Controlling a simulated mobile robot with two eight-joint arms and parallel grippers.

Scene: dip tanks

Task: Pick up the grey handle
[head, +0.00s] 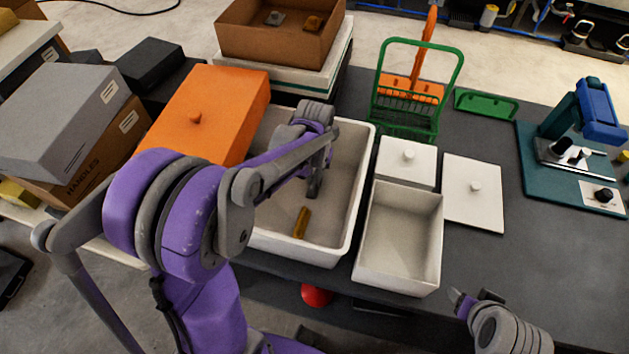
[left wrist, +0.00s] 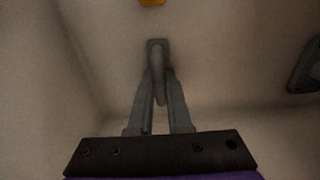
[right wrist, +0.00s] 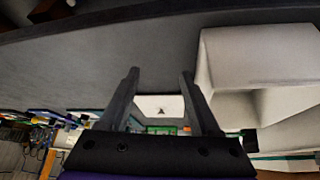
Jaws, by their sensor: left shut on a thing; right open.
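The grey handle (left wrist: 156,52) is between the fingertips of my left gripper (left wrist: 158,88) in the left wrist view. The fingers are closed on it, and its wider end points away from me. In the head view my left gripper (head: 314,186) reaches down inside the large white tank (head: 350,190); the handle is hard to tell from the fingers there. I cannot tell whether it touches the tank floor. My right gripper (right wrist: 160,75) is open and empty; in the head view it shows at the lower right (head: 473,300), in front of the bench.
A yellow handle (head: 301,222) lies in the tank. Another grey thing (left wrist: 306,66) shows at the left wrist view's right edge. An orange lid (head: 205,115) stands left of the tank; a smaller white tank (head: 400,280) and green basket (head: 405,125) are right of it.

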